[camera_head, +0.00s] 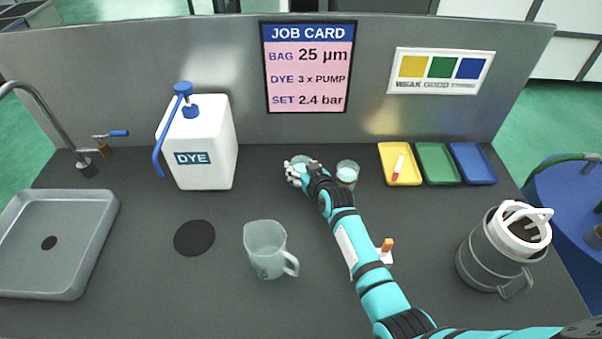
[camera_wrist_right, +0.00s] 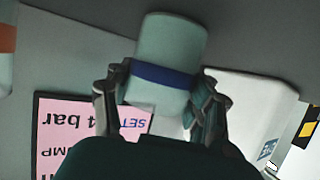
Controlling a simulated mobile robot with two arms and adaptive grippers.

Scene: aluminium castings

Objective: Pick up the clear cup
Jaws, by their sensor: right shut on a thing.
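A clear cup (camera_wrist_right: 170,50) with a dark blue band shows between the two fingers of my right gripper (camera_wrist_right: 160,98) in the right wrist view. The fingers are shut on its sides. In the head view my right gripper (camera_head: 295,172) is at the back of the worktop, and the cup (camera_head: 301,159) is mostly hidden behind it. I cannot tell whether the cup touches the worktop. A second small clear cup (camera_head: 347,173) stands just right of the gripper. My left gripper is not in view.
A white dye bottle (camera_head: 205,150) with a blue pump stands to the left. A clear jug (camera_head: 265,250) stands in front. Yellow (camera_head: 400,172), green (camera_head: 436,164) and blue (camera_head: 472,164) trays lie right. A grey lidded vessel (camera_head: 480,260) is front right, a sink (camera_head: 95,235) far left.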

